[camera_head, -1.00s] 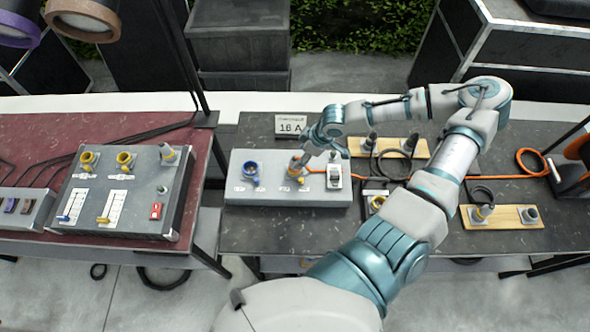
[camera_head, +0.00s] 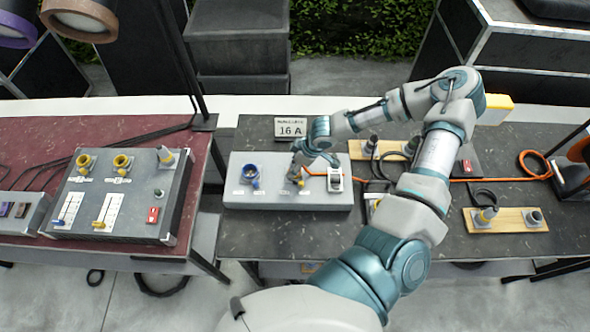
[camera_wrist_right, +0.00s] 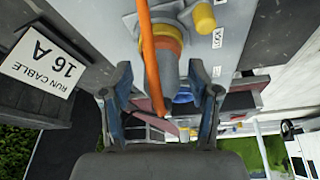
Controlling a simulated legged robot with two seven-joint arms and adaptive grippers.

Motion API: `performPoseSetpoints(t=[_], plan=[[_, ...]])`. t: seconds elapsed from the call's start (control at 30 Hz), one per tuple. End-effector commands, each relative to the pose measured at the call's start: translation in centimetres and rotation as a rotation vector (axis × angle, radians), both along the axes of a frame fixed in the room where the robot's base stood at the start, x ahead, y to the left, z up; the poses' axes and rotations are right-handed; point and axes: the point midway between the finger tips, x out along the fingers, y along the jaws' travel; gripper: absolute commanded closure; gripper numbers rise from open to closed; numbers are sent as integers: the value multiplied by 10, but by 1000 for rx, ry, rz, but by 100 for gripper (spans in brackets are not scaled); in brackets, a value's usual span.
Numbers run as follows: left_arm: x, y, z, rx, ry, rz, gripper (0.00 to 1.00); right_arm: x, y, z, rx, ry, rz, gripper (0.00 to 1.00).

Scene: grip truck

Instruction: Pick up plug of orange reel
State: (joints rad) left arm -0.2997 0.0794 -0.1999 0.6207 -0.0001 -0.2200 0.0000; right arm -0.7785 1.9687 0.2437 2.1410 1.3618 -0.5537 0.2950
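The plug of the orange cable (camera_wrist_right: 167,75) is grey with an orange ring and sits on the grey socket box (camera_head: 275,199). The orange cable (camera_wrist_right: 152,60) runs past it in the right wrist view. My right gripper (camera_wrist_right: 163,98) is open, with one finger on either side of the plug and gaps visible. In the head view, the right gripper (camera_head: 298,172) is over the middle of the box and largely hides the plug. My left gripper is not in view.
Wooden boards with connectors (camera_head: 508,225) and the orange cable lie to the right.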

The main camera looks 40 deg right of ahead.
Motion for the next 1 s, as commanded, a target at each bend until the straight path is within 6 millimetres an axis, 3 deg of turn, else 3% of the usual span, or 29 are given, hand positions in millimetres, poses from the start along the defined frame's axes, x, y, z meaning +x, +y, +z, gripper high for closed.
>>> performPoseSetpoints(t=[0.03,0.2,0.6,0.87,1.0], plan=[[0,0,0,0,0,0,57,0,0,0,0,0,0,57],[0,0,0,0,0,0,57,0,-1,0,1,2,-1,99],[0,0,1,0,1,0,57,0,-2,3,1,2,-1,100],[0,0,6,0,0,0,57,1,-1,34,1,-4,1,100],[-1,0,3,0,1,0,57,-24,11,38,5,-1,4,100]])
